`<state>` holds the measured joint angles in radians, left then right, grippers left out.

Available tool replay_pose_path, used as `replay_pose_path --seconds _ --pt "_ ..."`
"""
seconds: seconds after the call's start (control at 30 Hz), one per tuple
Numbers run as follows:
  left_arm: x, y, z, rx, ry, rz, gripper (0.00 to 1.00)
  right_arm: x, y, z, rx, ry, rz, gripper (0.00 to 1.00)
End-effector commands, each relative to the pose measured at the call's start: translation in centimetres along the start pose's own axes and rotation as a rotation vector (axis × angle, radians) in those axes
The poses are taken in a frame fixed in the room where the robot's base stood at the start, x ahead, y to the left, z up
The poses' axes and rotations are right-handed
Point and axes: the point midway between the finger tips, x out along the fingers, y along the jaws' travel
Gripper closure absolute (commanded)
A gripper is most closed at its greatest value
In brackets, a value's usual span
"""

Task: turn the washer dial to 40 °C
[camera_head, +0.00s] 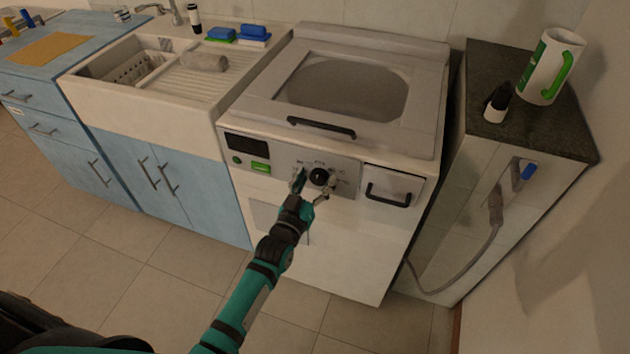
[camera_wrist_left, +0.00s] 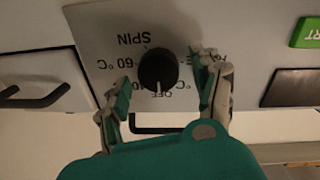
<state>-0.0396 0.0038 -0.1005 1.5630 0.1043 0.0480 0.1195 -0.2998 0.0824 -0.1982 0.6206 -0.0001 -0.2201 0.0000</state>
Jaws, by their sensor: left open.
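The black washer dial (camera_head: 319,176) sits on the grey control panel of the washer (camera_head: 335,225). In the left wrist view the dial (camera_wrist_left: 158,70) appears upside down, its pale pointer mark at the bottom toward the OFF label. SPIN, 60 °C and a partly covered 40 °C label show around it; other labels are partly hidden by the fingers. My left gripper (camera_head: 314,183) is open in front of the panel. In the left wrist view the gripper (camera_wrist_left: 163,72) has one finger on each side of the dial, with gaps to it. My right gripper is not in view.
A green start button (camera_head: 261,168) and a dark display (camera_head: 247,146) lie left of the dial. A drawer with a black handle (camera_head: 388,195) is to its right. A hose (camera_head: 480,255) hangs beside the dark-topped cabinet (camera_head: 520,130). The floor in front is clear.

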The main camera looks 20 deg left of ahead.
Motion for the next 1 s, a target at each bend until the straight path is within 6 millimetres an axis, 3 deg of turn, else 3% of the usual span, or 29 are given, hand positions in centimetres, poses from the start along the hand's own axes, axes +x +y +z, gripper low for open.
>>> replay_pose_path --seconds 0.2,0.6,1.0 --pt "0.00 0.00 0.01 0.000 0.000 0.000 0.37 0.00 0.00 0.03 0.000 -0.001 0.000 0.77" --pt "-0.02 0.00 0.01 0.000 0.000 0.000 0.90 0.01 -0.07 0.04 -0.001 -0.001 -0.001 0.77" --pt "-0.01 0.07 -0.12 0.080 -0.007 -0.002 0.90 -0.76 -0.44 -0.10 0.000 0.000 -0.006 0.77"
